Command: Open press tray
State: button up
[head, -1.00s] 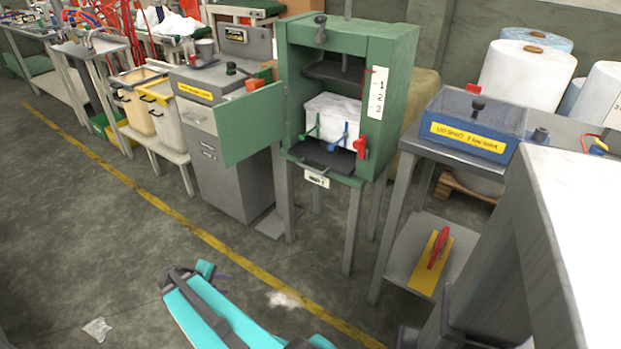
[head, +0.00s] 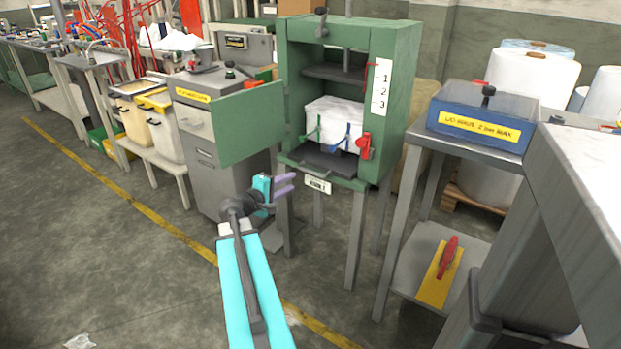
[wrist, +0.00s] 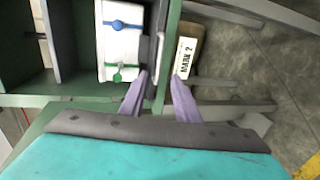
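The green press (head: 400,110) stands with its door (head: 235,122) swung open to the left. Its dark tray (head: 325,162) lies at the bottom of the opening, under a white block (head: 336,122) with green and blue clamps. The block also shows in the wrist view (wrist: 121,45). A small white label (head: 318,185) is at the press's front edge; it reads "MARK 2" in the wrist view (wrist: 185,57). My gripper (head: 285,184) is in front of the press, left of the label. In the wrist view its purple fingers (wrist: 160,82) are apart, with nothing clearly held between them.
A red handle (head: 364,147) is on the press's right side. A grey cabinet (head: 215,185) stands to the left. A table with a blue box (head: 480,118) stands to the right, with a yellow board (head: 440,275) on its lower shelf. Open floor lies in front.

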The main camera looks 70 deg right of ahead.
aim_at(309, 172)
jog(key=shift+d, duration=0.1)
dwell(0.3)
jog(key=shift+b+x, duration=0.85)
jog(key=shift+x, duration=6)
jog(key=shift+c, duration=0.4)
